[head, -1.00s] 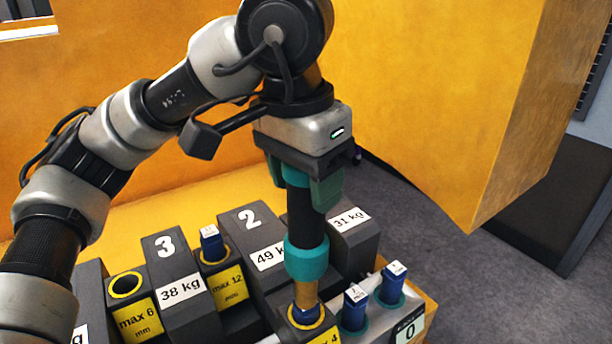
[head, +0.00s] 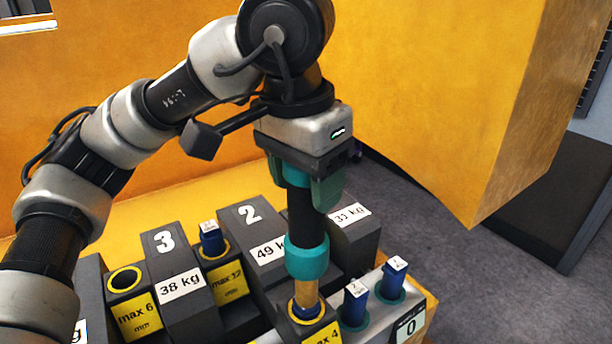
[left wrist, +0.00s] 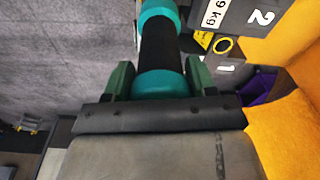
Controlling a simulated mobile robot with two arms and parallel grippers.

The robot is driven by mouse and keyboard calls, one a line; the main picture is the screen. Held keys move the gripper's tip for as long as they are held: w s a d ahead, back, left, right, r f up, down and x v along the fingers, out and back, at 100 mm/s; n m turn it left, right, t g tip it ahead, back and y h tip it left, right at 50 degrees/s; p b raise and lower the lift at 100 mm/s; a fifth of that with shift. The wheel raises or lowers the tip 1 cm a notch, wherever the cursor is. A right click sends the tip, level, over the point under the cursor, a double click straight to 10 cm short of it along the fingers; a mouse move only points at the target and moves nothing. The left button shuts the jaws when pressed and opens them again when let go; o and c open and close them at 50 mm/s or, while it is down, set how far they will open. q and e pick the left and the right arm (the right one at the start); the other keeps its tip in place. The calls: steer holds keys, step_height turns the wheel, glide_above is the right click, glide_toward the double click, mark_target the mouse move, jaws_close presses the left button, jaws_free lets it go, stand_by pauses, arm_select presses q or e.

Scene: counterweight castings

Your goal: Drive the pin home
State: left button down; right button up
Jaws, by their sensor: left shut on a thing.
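My left gripper (head: 303,192) points down with its green fingers shut on a tool with a black grip (head: 307,215) and teal collars. In the left wrist view the gripper (left wrist: 160,84) holds the black-and-teal tool (left wrist: 158,48) between its fingers. The tool's tan lower end (head: 306,292) is over the yellow-ringed hole of the "max 4" block (head: 326,332). A bit of blue shows around the tip, but I cannot tell how deep anything sits there. A blue pin (head: 211,240) stands in the "max 12" hole. My right gripper is out of view.
Dark castings marked 3 (head: 166,262) and 2 (head: 245,235) stand close around the tool. Two blue pins (head: 355,302) (head: 391,281) stand in a grey tray beside a display reading 0 (head: 409,328). An empty "max 6" hole (head: 125,280) is at left. A yellow wall (head: 420,90) rises behind.

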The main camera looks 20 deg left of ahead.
arm_select(q)
steer(key=shift+f+b, duration=0.65)
steer(key=shift+f, duration=0.05)
stand_by(0.5)
steer(key=shift+f, duration=0.25)
steer(key=shift+f+b, duration=0.15)
steer(key=shift+b, duration=0.15)
steer(key=shift+f, duration=0.1)
step_height(320, 180, up, 10)
steer(key=p, duration=0.9)
stand_by(1.0)
